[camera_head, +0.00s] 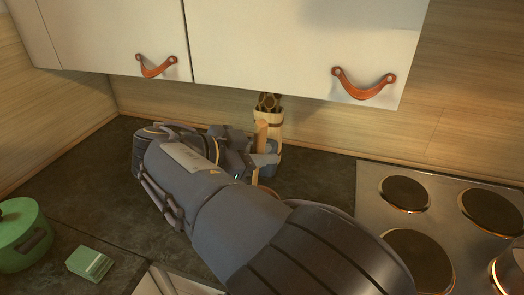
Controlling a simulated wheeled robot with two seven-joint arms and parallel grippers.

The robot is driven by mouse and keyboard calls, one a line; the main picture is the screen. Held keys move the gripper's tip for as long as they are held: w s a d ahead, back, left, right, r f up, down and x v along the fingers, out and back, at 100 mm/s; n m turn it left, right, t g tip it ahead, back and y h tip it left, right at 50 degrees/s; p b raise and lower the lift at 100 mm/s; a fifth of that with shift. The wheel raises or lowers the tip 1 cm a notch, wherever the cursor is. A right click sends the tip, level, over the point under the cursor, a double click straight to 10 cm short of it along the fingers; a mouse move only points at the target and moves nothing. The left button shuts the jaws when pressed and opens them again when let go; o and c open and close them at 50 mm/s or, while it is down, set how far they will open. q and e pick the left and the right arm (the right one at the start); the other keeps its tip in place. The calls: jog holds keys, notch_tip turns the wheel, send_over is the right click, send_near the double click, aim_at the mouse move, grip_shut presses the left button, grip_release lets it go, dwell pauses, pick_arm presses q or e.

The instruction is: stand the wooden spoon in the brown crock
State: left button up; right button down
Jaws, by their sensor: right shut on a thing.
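My right gripper (264,160) is at the back of the counter, below the wall cabinets, and is shut on the wooden spoon (261,137). A strip of light orange wood rises upright from between its fingers; the rest of the spoon is hidden by the gripper. Right behind it stands a tall tan container (276,125) with dark brown pieces showing at its top. I cannot tell whether this is the brown crock, or whether the spoon is inside it or in front of it. My left gripper is not in view.
Cream wall cabinets (297,45) with leather pulls (364,84) hang low above the container. A steel hob (446,212) is at right. A green pot (22,236) and a green block (89,262) are at left. Dark counter (85,182) is clear at back left.

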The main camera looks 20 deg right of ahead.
notch_tip(320, 180, down, 8)
jog(key=b, duration=0.7)
jog(key=shift+f+b, duration=0.25)
jog(key=shift+b, duration=0.1)
dwell(0.5)
jog(key=c, duration=1.3)
grip_release()
jog(key=shift+o, duration=0.2)
jog(key=v, duration=0.8)
